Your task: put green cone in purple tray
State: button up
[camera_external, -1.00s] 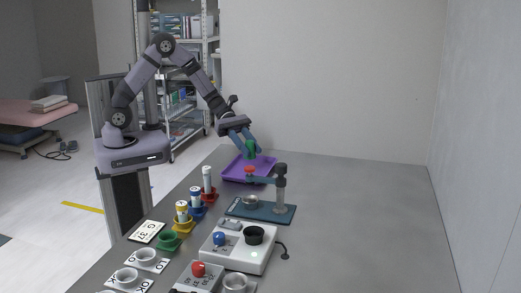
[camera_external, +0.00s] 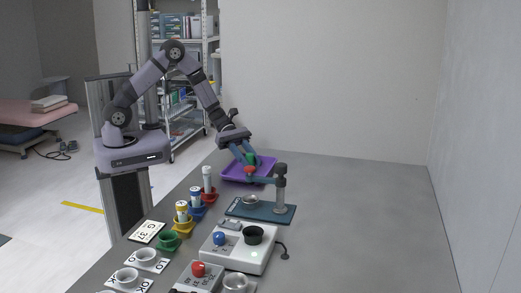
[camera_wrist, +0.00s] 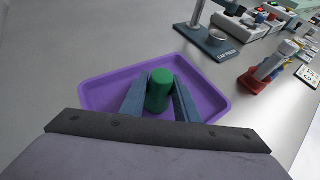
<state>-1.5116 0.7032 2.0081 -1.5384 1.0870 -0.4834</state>
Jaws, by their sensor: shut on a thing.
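The green cone (camera_wrist: 159,92) is between the two fingers of my gripper (camera_wrist: 160,100), which is shut on it. In the wrist view the cone is over the purple tray (camera_wrist: 97,90), inside its rim as seen from above. I cannot tell whether the cone touches the tray floor. In the external view my gripper (camera_external: 247,160) is low over the tray (camera_external: 232,173); the cone (camera_external: 252,159) shows partly beside the fingers.
A dark stand with an upright post (camera_external: 280,189) is close in front of the tray. Coloured holders with tubes (camera_external: 208,182) line the table's left side. A white control box (camera_external: 240,250) is nearer. The table's right side is clear.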

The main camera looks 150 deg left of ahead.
jog(key=shift+f, duration=0.2)
jog(key=o, duration=1)
jog(key=shift+r, duration=0.1)
jog(key=shift+r, duration=0.2)
jog(key=b+v, duration=0.1)
jog(key=v, duration=1.1)
